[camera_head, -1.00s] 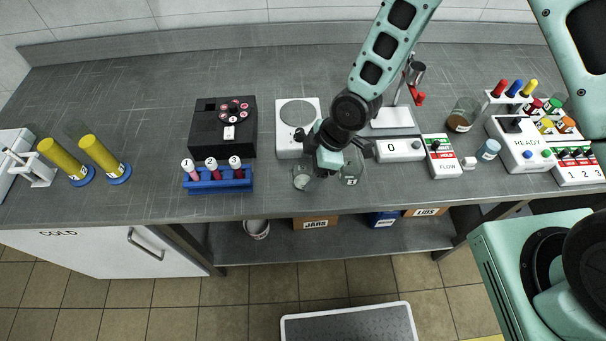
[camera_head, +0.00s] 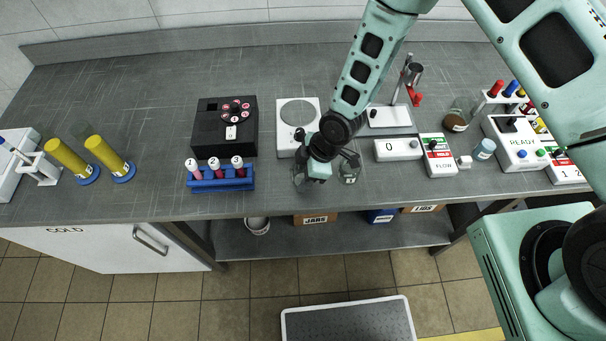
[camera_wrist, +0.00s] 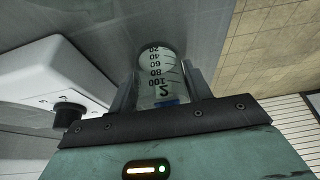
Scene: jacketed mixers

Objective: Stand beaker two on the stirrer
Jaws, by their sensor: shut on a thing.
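Beaker two (camera_wrist: 160,68) is clear glass with dark graduation marks and a 2. In the wrist view it sits between the fingers of my gripper (camera_wrist: 160,90), which is shut on it. In the head view my gripper (camera_head: 314,170) is at the front of the bench and hides most of this beaker. I cannot tell whether the beaker touches the bench. The stirrer (camera_head: 298,113) is a white box with a round grey plate, just behind my gripper. Its plate is bare. Its white side and black knob show at left in the wrist view (camera_wrist: 45,75).
Another glass beaker (camera_head: 349,173) stands close to the right of my gripper. A blue rack with tubes (camera_head: 220,180) and a black device (camera_head: 222,130) are left.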

